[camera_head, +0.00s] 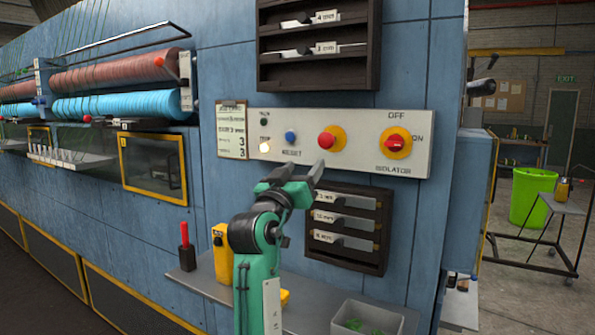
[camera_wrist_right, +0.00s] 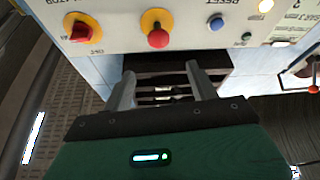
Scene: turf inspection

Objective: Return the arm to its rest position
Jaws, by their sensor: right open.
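My right gripper (camera_head: 298,176) is open and empty, raised in front of the control panel (camera_head: 290,172) just below its lower edge. In the wrist view its two fingers (camera_wrist_right: 160,84) stand apart with nothing between them. The panel carries a red push button (camera_head: 327,140) on a yellow ring, a blue button (camera_head: 290,136), a lit lamp (camera_head: 265,147) and a red isolator knob (camera_head: 396,142). The red button also shows above the fingers in the wrist view (camera_wrist_right: 158,38), apart from them. My left gripper is not in view.
A dark rack (camera_head: 380,193) of labelled tools is mounted close behind and right of the gripper. A grey shelf (camera_head: 190,284) below holds a yellow item (camera_head: 222,252), a red-handled tool (camera_head: 185,248) and a grey bin (camera_head: 404,320). A green bin (camera_head: 532,195) stands at the right.

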